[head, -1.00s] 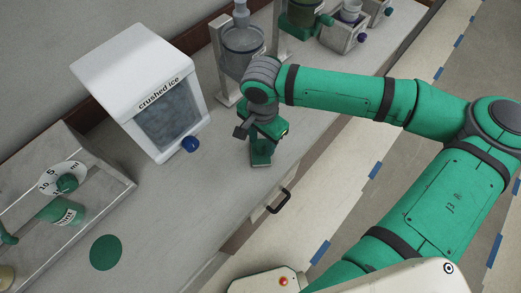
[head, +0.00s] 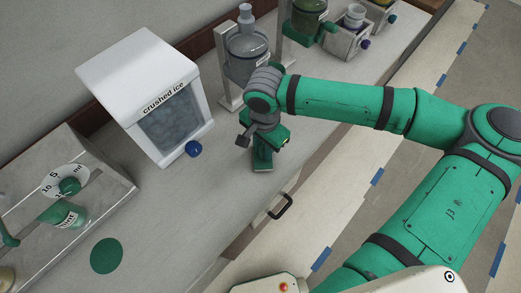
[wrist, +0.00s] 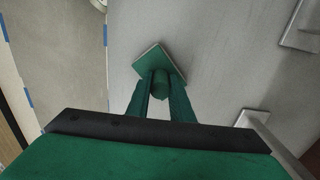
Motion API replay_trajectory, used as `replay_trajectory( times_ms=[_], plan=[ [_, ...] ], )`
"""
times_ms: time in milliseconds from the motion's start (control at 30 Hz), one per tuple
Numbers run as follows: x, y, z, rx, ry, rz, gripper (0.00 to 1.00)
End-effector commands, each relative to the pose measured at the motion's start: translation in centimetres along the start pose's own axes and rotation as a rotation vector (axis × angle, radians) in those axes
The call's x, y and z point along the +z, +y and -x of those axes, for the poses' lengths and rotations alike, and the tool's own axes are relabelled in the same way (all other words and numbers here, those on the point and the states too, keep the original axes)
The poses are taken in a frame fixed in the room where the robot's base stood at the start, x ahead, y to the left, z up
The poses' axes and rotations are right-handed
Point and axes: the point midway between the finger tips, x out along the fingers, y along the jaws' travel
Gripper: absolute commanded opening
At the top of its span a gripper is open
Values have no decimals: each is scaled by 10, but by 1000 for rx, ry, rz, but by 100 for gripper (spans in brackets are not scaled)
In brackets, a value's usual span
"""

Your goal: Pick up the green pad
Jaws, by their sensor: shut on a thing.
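The green pad (wrist: 150,58) is a flat square plate with a round green knob (wrist: 159,88). In the wrist view it lies just beyond my fingertips. My gripper (wrist: 160,92) is shut on the knob, with one finger on each side. In the head view the pad (head: 262,167) is at the counter, under my gripper (head: 263,154), which points down. Whether the pad touches the counter or is slightly raised I cannot tell.
A crushed ice box (head: 172,118) with a blue knob (head: 193,149) stands left of my gripper. A grey dispenser (head: 247,55) stands behind it. A round green disc (head: 106,256) marks the counter at front left. A mint rack (head: 112,190) is at the left. The counter between is clear.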

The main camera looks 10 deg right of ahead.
Motion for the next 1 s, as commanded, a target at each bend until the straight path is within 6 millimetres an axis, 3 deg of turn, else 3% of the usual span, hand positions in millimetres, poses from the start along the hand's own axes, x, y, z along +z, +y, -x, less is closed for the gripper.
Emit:
replay_trajectory(
  times_ms=[233, 533, 800, 1000],
  plan=[
    [1, -2, 28, -1, 3, 6, 0],
    [13, 50, 91, -2, 2, 13, 0],
    [23, 106, 114, -1, 1, 10, 0],
    [26, 127, 124, -1, 0, 10, 0]
  ],
)
